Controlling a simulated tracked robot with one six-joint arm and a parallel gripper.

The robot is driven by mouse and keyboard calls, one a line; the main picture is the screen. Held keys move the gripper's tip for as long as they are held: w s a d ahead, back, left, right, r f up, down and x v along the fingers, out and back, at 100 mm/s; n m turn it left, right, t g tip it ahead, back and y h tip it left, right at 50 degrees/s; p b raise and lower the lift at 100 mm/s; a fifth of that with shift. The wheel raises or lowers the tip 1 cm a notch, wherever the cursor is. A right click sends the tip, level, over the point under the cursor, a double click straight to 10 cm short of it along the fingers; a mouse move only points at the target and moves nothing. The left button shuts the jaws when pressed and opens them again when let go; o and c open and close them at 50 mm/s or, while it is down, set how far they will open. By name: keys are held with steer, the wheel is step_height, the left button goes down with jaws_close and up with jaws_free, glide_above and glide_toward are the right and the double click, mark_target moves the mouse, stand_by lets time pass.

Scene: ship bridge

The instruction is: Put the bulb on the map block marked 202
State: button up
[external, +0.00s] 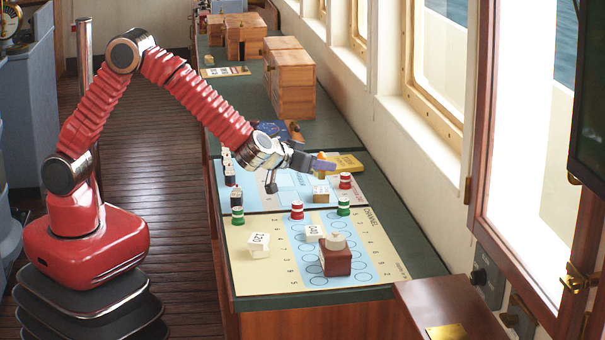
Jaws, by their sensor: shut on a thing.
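My gripper (322,165) is over the far half of the chart table, above a small tan block (321,194). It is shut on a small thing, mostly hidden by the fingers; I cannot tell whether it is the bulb. A white block with dark marks (259,245) is at the near left of the chart. Another white marked block (313,233) lies nearer the middle, beside a red-brown block (336,262) with a pale rounded top. The marks are too small to read surely, so I cannot tell which block is 202.
Red-and-white (297,211) and green-and-white (343,206) stacks stand on the chart (245,279). Dark and white pieces line its left edge. A yellow book (345,163) lies behind the gripper. Wooden boxes (291,85) stand farther back. The chart's near right is clear.

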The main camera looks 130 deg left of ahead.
mark_target(319, 175)
steer(key=shift+f, duration=1.5)
steer(key=o, duration=1)
steer(key=shift+f, duration=0.1)
steer(key=v, duration=1.2)
steer(key=shift+w, duration=0.1)
